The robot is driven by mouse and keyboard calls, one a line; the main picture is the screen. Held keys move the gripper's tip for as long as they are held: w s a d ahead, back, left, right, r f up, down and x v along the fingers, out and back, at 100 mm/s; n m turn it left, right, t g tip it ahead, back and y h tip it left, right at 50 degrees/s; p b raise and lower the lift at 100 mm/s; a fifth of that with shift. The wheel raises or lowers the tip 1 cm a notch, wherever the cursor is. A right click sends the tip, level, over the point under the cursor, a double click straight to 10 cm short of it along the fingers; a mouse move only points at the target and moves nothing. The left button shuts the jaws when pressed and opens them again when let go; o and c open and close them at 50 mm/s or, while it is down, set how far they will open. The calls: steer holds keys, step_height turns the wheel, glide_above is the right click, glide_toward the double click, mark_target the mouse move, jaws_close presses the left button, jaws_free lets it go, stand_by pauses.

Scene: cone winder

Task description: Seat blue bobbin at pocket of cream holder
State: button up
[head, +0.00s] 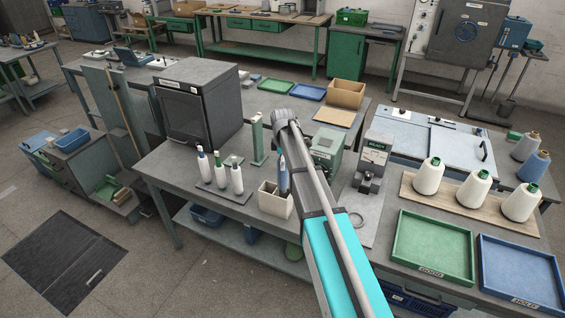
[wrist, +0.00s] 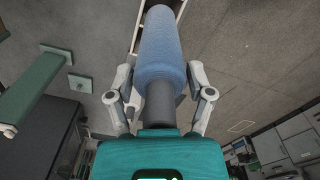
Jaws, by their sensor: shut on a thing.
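The blue bobbin (wrist: 160,50) is held in my gripper (wrist: 160,78), whose fingers close on it from both sides in the wrist view. Its dark core points back toward my palm. In the head view the blue bobbin (head: 283,177) hangs roughly upright at the cream holder (head: 276,206), a small open-topped box near the bench's front edge. The bobbin's lower end overlaps the holder's opening; I cannot tell how deep it is or whether it touches. The holder's pale edge (wrist: 138,32) shows behind the bobbin in the wrist view. My arm hides part of the gripper in the head view.
A green post (head: 257,140) is close behind, and a green device (head: 326,146) is to the right. A dark box-shaped machine (head: 197,103) stands at back left. Green (head: 430,270) and blue trays lie right.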

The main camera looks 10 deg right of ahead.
mark_target(283, 181)
steer(key=shift+f+b, duration=0.6)
steer(key=shift+f, duration=0.35)
steer(key=shift+f+b, duration=2.05)
steer(key=shift+b, duration=0.2)
steer(key=shift+f, duration=0.15)
steer(key=shift+f+b, duration=2)
steer(key=shift+b, duration=0.15)
steer(key=o, duration=1)
steer(key=shift+r, duration=0.15)
